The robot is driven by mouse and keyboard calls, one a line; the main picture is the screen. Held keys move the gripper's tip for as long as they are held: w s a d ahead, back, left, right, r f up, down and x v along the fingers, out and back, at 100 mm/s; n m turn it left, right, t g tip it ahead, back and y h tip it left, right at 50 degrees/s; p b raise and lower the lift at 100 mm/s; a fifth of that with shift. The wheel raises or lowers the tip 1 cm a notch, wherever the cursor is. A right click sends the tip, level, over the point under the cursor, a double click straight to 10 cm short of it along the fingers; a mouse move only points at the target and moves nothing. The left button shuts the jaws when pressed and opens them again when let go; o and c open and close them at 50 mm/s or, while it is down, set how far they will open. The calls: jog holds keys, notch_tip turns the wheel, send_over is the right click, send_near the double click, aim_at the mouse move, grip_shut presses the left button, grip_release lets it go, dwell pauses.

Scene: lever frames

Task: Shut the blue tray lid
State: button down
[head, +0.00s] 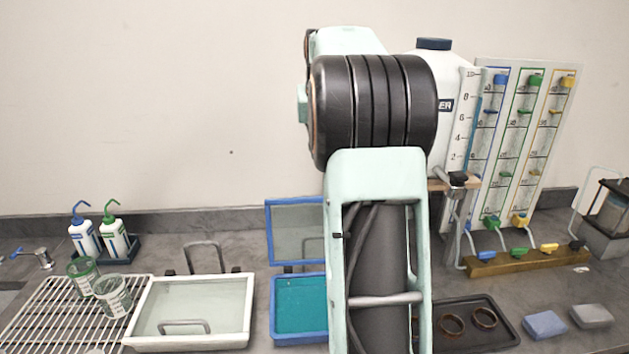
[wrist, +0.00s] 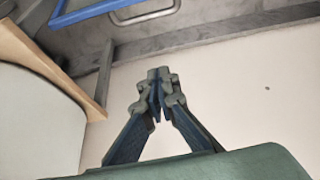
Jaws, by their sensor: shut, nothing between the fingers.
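The blue tray (head: 300,341) sits on the counter in the head view, partly hidden behind my arm. Its blue-framed lid (head: 295,203), with a greyish pane, stands raised at the tray's back edge, so the tray is open and its teal inside shows. Part of a blue frame (wrist: 88,13) shows at the top left of the wrist view, beside a metal handle (wrist: 146,14). My gripper (wrist: 157,80) is shut and empty, apart from that frame in the wrist view. The head view does not show it, as my arm blocks that area.
A white tray (head: 249,312) with a handled pale panel stands left of the blue tray. A wire rack (head: 40,315) with cups is further left. A dark tray (head: 505,327) with two rings, a large white container (head: 440,62) and a flowmeter panel (head: 553,125) are right.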

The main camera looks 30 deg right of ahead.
notch_tip(320, 180, down, 10)
jog(key=s+d+p, duration=0.1)
jog(key=shift+f, duration=0.25)
dwell(0.6)
jog(key=shift+b, duration=0.3)
